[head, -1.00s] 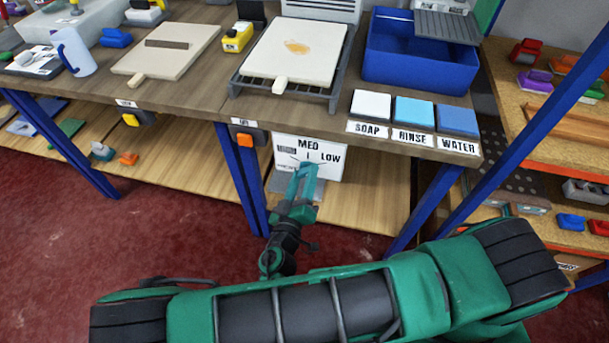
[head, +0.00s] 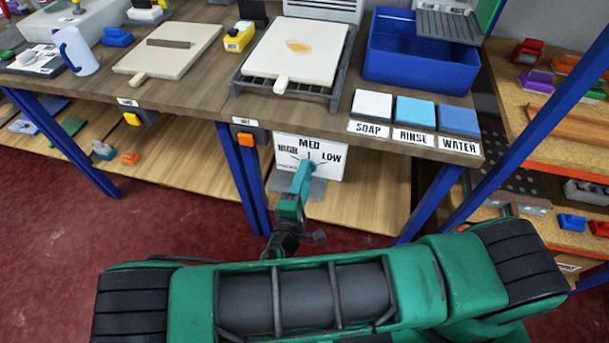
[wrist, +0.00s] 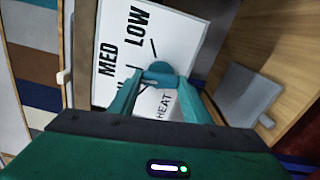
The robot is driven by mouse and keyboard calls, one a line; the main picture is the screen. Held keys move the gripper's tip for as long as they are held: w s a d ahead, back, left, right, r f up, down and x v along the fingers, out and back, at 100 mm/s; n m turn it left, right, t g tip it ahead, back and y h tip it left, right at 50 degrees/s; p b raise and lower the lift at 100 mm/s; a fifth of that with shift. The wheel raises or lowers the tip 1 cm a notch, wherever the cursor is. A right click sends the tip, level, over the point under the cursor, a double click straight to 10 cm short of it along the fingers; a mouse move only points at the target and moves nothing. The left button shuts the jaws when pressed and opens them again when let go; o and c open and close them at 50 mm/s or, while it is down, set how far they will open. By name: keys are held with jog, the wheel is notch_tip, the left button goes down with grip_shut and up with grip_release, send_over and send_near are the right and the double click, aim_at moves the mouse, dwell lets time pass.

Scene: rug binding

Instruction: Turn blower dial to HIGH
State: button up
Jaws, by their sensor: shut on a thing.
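The white blower panel (head: 330,172) stands on the lower shelf under the bench, marked HIGH at left, MED at top and LOW at right. It also fills the middle of the wrist view (wrist: 184,32), tilted, with MED, LOW and HEAT readable. My gripper (head: 304,166) is at the middle of the panel face. In the wrist view my gripper (wrist: 156,78) is shut on the teal dial (wrist: 160,68). The fingers cover most of the dial, so I cannot tell which mark it points at. The HIGH word is mostly hidden in the wrist view.
The bench edge with the SOAP, RINSE and WATER labels (head: 414,137) overhangs the panel. Blue bench legs (head: 244,172) stand left and right of it. A grey plate (wrist: 245,93) lies beside the panel. The red floor (head: 60,240) in front is clear.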

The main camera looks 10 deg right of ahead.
jog(key=n, duration=1)
jog(key=shift+s+a+f, duration=0.1)
jog(key=shift+f, duration=0.2)
jog(key=shift+n, duration=0.3)
jog(key=o, duration=1.1)
jog(key=shift+r, duration=0.1)
